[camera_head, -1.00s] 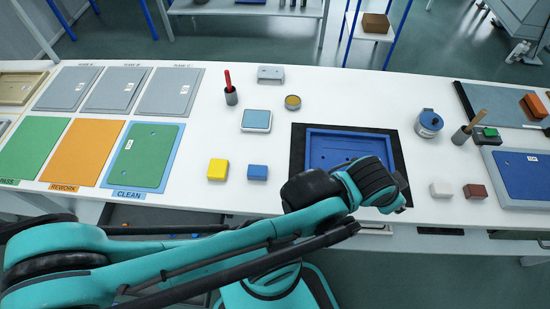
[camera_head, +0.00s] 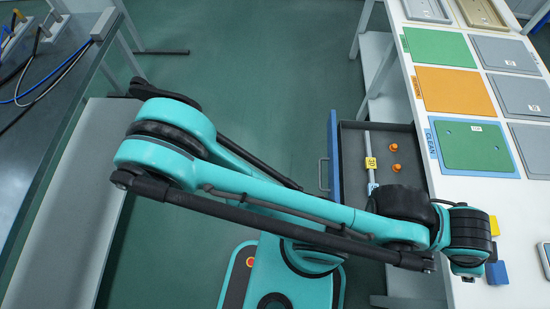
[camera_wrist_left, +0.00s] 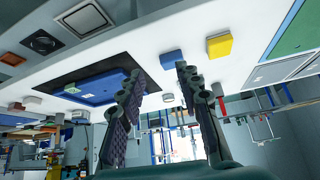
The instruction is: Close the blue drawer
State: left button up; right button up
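The blue drawer (camera_head: 333,150) stands pulled out from under the white worktable in the head view. Its blue front shows as a thin upright edge with a grey handle (camera_head: 323,175) on the outside. Inside lie orange pieces (camera_head: 395,150), a grey rod and a yellow-labelled item. My left arm crosses in front of the drawer's near end and hides part of it. My left gripper (camera_wrist_left: 160,72) shows in the left wrist view with its fingers apart and nothing between them. It is over the worktable side, away from the drawer handle. My right gripper is not in view.
The white worktable (camera_head: 510,205) carries a yellow block (camera_head: 494,226), a blue block (camera_head: 497,273) and coloured panels near its edge. A blue tray (camera_wrist_left: 97,90) shows in the left wrist view. Open green floor (camera_head: 250,90) lies left of the drawer; a grey bench stands far left.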

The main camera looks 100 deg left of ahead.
aim_at(349, 144)
jog(key=j+u, duration=0.1)
jog(key=u, duration=0.35)
jog(key=k+j+u, duration=0.1)
jog(key=u, duration=0.35)
jog(key=j+u, duration=0.1)
jog(key=u, duration=0.35)
jog(key=j+u, duration=0.1)
jog(key=u, duration=0.3)
jog(key=j+u, duration=0.1)
jog(key=u, duration=0.35)
jog(key=k+l+u, duration=0.25)
jog(key=k, duration=0.2)
jog(key=k+l+u, duration=0.25)
jog(key=k, duration=0.2)
